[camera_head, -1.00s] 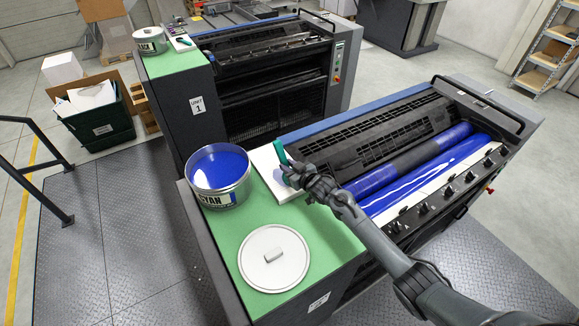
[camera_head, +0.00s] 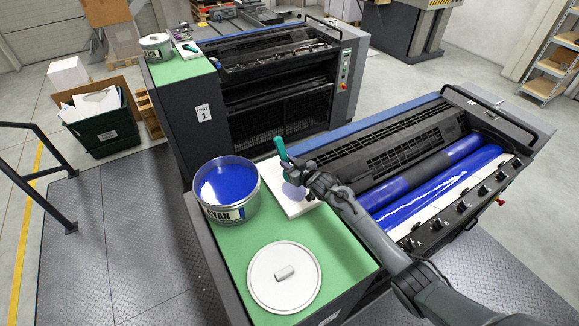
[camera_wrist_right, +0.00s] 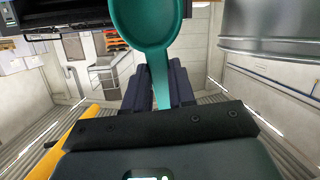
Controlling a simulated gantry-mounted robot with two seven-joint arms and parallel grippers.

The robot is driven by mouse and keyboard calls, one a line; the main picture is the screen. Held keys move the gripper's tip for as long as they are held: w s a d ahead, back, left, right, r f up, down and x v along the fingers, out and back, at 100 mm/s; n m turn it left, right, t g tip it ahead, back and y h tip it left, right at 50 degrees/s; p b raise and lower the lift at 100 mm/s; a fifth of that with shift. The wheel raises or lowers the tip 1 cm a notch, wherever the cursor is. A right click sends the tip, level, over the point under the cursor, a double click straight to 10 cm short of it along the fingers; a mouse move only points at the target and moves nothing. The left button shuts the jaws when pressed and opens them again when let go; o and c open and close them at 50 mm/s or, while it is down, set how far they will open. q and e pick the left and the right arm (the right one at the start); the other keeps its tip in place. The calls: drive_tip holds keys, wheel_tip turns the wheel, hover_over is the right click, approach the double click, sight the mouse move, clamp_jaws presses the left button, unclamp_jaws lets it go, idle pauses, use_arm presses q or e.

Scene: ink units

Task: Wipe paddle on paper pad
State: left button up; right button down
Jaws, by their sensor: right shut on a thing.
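The white paper pad (camera_head: 273,181) lies on the green top between the ink can and the rollers. A pale blue smear (camera_head: 294,191) shows on it. My right gripper (camera_head: 297,171) is over the pad's right part and is shut on the handle of the teal paddle (camera_head: 282,150). The paddle points up and tilts to the left. In the right wrist view the paddle (camera_wrist_right: 150,22) shows a rounded, spoon-like head beyond the fingers (camera_wrist_right: 160,88). I cannot tell whether any part of the paddle touches the pad. My left gripper is not in view.
An open can of blue ink (camera_head: 227,190), labelled CYAN, stands left of the pad. Its white lid (camera_head: 262,290) lies on the green top in front. The blue-inked rollers (camera_head: 450,187) are at the right. The green top between can and lid is clear.

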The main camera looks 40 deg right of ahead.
sight(284, 149)
drive_tip(key=shift+r+p, duration=1.95)
drive_tip(key=shift+r, duration=0.9)
drive_tip(key=shift+a+f, duration=0.1)
